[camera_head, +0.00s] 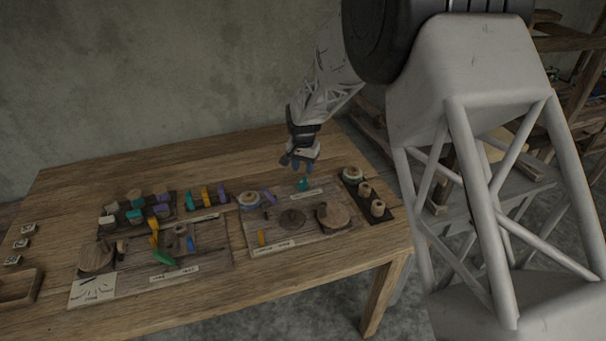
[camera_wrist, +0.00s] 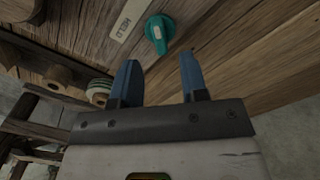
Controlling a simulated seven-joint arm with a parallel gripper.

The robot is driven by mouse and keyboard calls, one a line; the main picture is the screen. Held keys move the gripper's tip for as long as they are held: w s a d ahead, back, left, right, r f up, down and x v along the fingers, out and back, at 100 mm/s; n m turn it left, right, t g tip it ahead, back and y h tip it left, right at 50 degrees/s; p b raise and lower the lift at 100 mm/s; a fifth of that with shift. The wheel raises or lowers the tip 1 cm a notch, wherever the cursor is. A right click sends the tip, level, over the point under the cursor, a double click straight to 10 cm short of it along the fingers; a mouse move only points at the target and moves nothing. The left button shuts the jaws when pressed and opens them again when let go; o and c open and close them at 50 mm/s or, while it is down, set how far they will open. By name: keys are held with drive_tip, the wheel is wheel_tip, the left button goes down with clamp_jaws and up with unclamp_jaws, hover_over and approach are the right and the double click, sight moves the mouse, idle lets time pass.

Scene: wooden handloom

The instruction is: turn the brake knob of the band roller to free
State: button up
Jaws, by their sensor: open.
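A small teal knob (camera_head: 303,184) stands on the right-hand wooden board, close to my gripper. In the wrist view the teal knob (camera_wrist: 160,33) has a rounded body, a narrower grip and a pale mark. A pale label (camera_wrist: 130,20) lies beside it; its dark lettering seems to read HELD, upside down. My gripper (camera_head: 297,164) hangs just behind and above the knob. In the wrist view its two blue fingers (camera_wrist: 160,58) are apart with nothing between them. The knob shows just beyond the fingertips, apart from them. I cannot tell its setting.
Wooden discs (camera_head: 333,214) lie on the right board (camera_head: 270,232). A dark tray (camera_head: 386,217) with several spools stands at its right. The table's back (camera_head: 200,160) is clear.

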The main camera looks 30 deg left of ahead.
drive_tip(key=shift+r, duration=1.15)
drive_tip(key=s+d+r, duration=0.3)
drive_tip(key=d+r, duration=0.4)
drive_tip(key=d, duration=0.4)
drive_tip(key=s+d+r+t, duration=0.1)
drive_tip(key=s+d+r, duration=0.3)
drive_tip(key=d+r, duration=0.55)
drive_tip(key=s+d+r, duration=0.3)
drive_tip(key=d+r, duration=0.2)
drive_tip(key=d, duration=0.9)
drive_tip(key=s+d+r+t, duration=0.1)
drive_tip(key=s+d+r, duration=0.3)
drive_tip(key=s+d, duration=1)
drive_tip(key=s+d+f, duration=0.1)
drive_tip(key=s+d, duration=0.2)
drive_tip(key=s, duration=0.4)
drive_tip(key=s+d+f+m, duration=0.1)
drive_tip(key=s+d, duration=0.3)
drive_tip(key=s, duration=0.4)
drive_tip(key=shift+d+f+t, duration=0.25)
drive_tip(key=shift+t, duration=0.05)
